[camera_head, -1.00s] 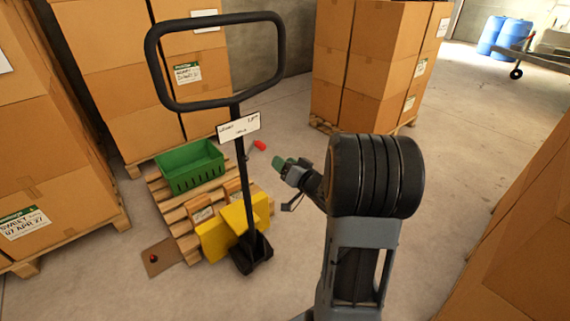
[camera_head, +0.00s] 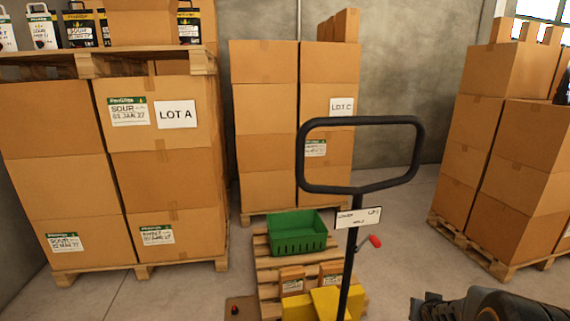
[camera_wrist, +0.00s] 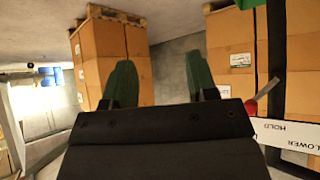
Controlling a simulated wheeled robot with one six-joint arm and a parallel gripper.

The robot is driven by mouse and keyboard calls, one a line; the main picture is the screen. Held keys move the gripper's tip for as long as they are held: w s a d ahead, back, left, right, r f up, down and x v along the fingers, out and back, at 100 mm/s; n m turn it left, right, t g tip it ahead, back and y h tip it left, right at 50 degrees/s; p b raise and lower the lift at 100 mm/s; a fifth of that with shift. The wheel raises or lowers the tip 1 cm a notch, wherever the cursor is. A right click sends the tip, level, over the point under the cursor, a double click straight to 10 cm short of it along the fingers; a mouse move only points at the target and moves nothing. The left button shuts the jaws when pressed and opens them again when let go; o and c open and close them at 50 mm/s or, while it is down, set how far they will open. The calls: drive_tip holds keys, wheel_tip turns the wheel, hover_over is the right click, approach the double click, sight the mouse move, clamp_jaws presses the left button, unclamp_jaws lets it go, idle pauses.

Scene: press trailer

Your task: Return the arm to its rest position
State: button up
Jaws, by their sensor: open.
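My gripper (camera_wrist: 162,82) shows in the wrist view with its two green fingers apart and nothing between them. Beyond the fingers are stacked boxes and a grey wall. In the head view only a dark part of my arm shows at the bottom right corner, and the fingers cannot be made out there. The pallet truck's black handle (camera_head: 304,160) stands upright left of my arm. Its white label (camera_wrist: 285,133) and red lever (camera_wrist: 262,97) are close by at the right in the wrist view.
A pallet (camera_head: 268,283) on the truck carries a green crate (camera_head: 298,242) and small boxes. Tall box stacks stand at the left (camera_head: 165,185), at the back (camera_head: 265,120) and at the right (camera_head: 520,185). Open floor (camera_head: 395,235) lies between the handle and the right stack.

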drive_tip(key=s+a+r+n+g+y+p, duration=0.1)
drive_tip(key=s+a+r+p, duration=0.3)
drive_tip(key=a+r, duration=0.3)
drive_tip(key=s+a+r+n+g+y+p, duration=0.1)
drive_tip(key=s+a+r+p, duration=0.3)
drive_tip(key=r, duration=0.5)
drive_tip(key=s+a+r+n+g+y+p, duration=0.2)
drive_tip(key=s+a+r+p, duration=0.2)
drive_tip(key=a+r, duration=0.5)
drive_tip(key=p, duration=0.2)
drive_tip(key=shift+s+a+n+p, duration=0.25)
drive_tip(key=shift+a+n+p, duration=0.05)
drive_tip(key=shift+n, duration=0.1)
